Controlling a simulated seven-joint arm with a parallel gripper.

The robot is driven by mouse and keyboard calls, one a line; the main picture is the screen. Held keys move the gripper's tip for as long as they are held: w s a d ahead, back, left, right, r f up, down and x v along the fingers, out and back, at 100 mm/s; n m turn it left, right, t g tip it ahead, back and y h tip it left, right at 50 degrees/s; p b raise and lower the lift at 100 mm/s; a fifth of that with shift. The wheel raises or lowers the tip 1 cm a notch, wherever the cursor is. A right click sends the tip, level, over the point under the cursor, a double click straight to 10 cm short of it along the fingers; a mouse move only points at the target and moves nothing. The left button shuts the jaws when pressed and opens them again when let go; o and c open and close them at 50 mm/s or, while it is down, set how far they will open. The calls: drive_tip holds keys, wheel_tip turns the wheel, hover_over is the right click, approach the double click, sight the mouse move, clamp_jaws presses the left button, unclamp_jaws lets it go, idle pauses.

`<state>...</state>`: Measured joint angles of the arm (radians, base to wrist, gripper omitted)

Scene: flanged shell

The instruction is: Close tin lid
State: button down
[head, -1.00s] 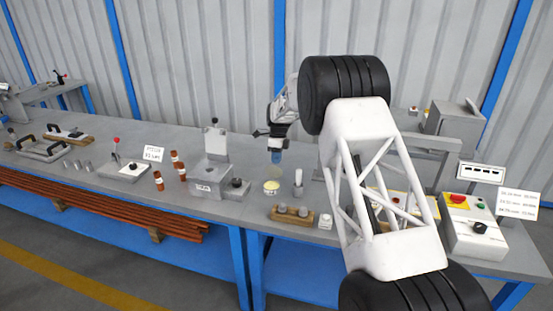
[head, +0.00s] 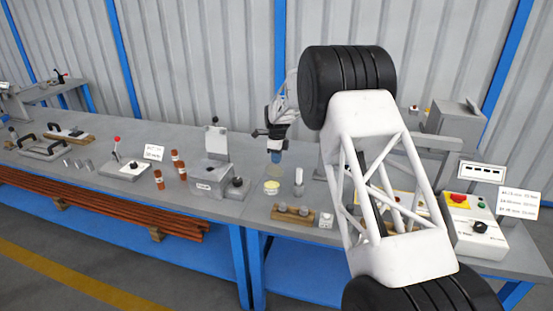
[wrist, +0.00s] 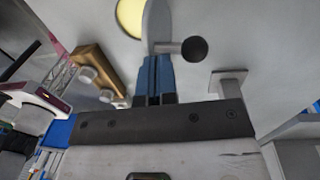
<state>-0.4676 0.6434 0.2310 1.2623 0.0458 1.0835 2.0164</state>
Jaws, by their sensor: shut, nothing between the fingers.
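A grey box (head: 207,186) with a label on its front stands on the bench in the head view. A grey plate (head: 215,142) with a small knob rises upright at its back; it looks like the tin with its hinged lid raised. My gripper (head: 275,158) is to the right of the box, above the bench and apart from the plate. Its blue fingers are shut and empty; they also show in the wrist view (wrist: 153,65). The box cannot be made out in the wrist view.
A round pale yellow dish (head: 271,187) lies below my gripper, with a grey post (head: 298,182) beside it. A wooden block with pegs (head: 294,214) is in front. Brown cylinders (head: 158,180) stand left of the box. A control box (head: 478,232) is at the right.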

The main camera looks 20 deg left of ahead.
drive_tip(key=shift+s+t, duration=0.25)
drive_tip(key=shift+t, duration=0.15)
